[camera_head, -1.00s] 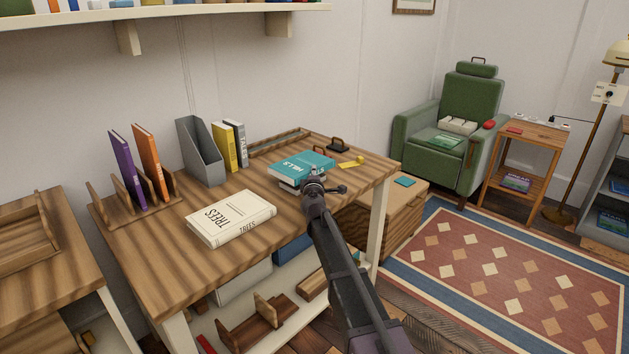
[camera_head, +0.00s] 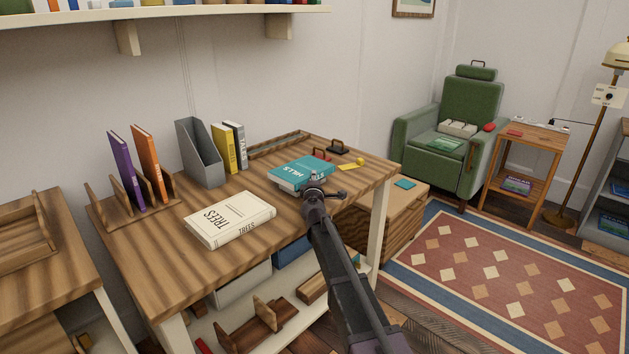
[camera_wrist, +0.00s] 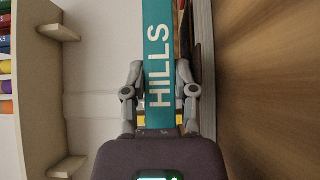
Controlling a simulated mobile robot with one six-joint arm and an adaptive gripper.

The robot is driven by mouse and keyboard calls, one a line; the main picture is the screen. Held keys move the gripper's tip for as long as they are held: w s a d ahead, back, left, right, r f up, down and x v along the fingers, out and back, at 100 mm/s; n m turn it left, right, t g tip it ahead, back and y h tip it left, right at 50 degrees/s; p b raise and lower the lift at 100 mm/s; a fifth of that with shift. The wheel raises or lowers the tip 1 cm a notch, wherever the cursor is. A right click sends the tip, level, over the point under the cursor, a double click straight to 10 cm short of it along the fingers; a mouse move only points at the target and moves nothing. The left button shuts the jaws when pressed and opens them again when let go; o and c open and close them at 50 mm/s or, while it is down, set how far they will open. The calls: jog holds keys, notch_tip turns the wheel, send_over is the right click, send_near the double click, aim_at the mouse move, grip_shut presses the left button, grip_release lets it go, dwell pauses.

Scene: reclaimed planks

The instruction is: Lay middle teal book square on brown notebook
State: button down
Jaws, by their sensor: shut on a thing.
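My gripper (camera_head: 314,184) is shut on the teal book, titled HILLS (camera_head: 298,172), at the right part of the wooden desk. In the wrist view my gripper's fingers (camera_wrist: 159,82) clasp both faces of the book, whose teal spine (camera_wrist: 159,35) faces the camera. The book lies flat, cover up, in the head view. A pale page-like edge (camera_wrist: 206,60) runs close beside it on the desk side in the wrist view; whether it touches the book is unclear. I cannot make out the brown notebook; the teal book and my gripper may hide it.
A cream TREES book (camera_head: 230,219) lies to the left on the desk (camera_head: 165,255). A grey file holder (camera_head: 200,152), upright books and a wooden rack stand behind. A yellow item (camera_head: 352,164) and a black-handled object (camera_head: 338,148) are close behind the teal book.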

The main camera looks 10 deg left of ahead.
jog(key=shift+c, duration=2)
grip_release()
jog(key=shift+r, duration=0.2)
jog(key=shift+s+r+p, duration=0.15)
jog(key=shift+r+p, duration=0.4)
jog(key=shift+p, duration=0.25)
jog(key=s, duration=0.8)
jog(key=s+d, duration=0.1)
jog(key=s, duration=0.2)
jog(key=shift+s+d+f, duration=0.1)
jog(key=shift+s+f, duration=0.1)
jog(key=shift+s, duration=0.2)
